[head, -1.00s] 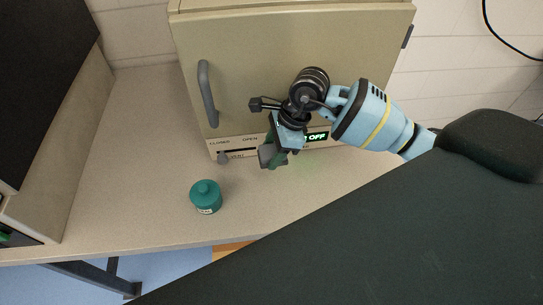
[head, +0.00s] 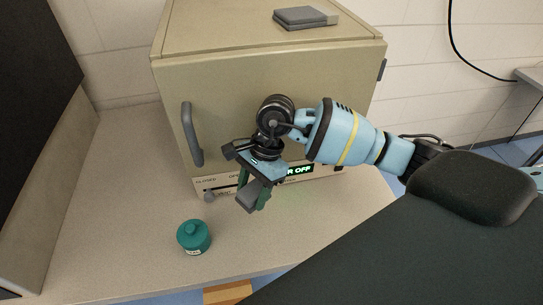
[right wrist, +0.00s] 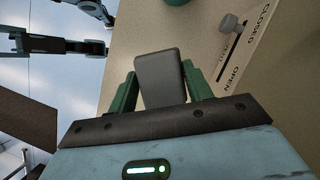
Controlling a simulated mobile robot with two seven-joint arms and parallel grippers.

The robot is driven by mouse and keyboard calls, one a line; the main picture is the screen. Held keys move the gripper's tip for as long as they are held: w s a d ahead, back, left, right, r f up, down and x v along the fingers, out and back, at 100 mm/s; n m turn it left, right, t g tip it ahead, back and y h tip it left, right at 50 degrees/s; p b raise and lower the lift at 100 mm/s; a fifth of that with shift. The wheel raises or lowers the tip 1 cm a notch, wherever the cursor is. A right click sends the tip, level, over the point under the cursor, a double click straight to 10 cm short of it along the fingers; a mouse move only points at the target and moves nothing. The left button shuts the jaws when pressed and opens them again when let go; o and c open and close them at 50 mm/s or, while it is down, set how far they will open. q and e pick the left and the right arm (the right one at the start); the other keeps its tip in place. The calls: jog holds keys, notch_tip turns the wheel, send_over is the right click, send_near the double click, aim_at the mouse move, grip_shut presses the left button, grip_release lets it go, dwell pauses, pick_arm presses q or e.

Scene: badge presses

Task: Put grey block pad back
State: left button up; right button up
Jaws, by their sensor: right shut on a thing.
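My right gripper (head: 257,196) is in front of the beige cabinet's lower panel, above the counter. Its green fingers are shut on a grey block pad (head: 248,197). In the right wrist view the grey pad (right wrist: 161,78) sits between the two fingers (right wrist: 160,88). On top of the beige cabinet (head: 230,80) lies a dark grey flat stack (head: 303,17), at the upper middle of the head view. My left gripper is not clearly seen in the head view.
A slider knob (head: 209,197) marked closed and open is on the cabinet's lower panel. A grey door handle (head: 191,134) sticks out at the left. The counter's left part is clear.

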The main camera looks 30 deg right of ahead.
aim_at(255, 194)
jog(key=s+n, duration=0.1)
jog(key=n, duration=0.1)
jog(key=r+n+g+h, duration=0.1)
jog(key=n, duration=0.1)
jog(key=s+r+n+g, duration=0.1)
jog(key=n, duration=0.1)
jog(key=shift+s+a+r+n, duration=0.25)
jog(key=shift+s+a+n, duration=0.05)
jog(key=shift+n, duration=0.1)
jog(key=s+d+r+n+g+h, duration=0.1)
jog(key=s+d+r+n+h, duration=0.2)
jog(key=n, duration=0.5)
jog(key=shift+s+d+n+g, duration=0.2)
jog(key=shift+s+n+g, duration=0.15)
jog(key=shift+s, duration=0.3)
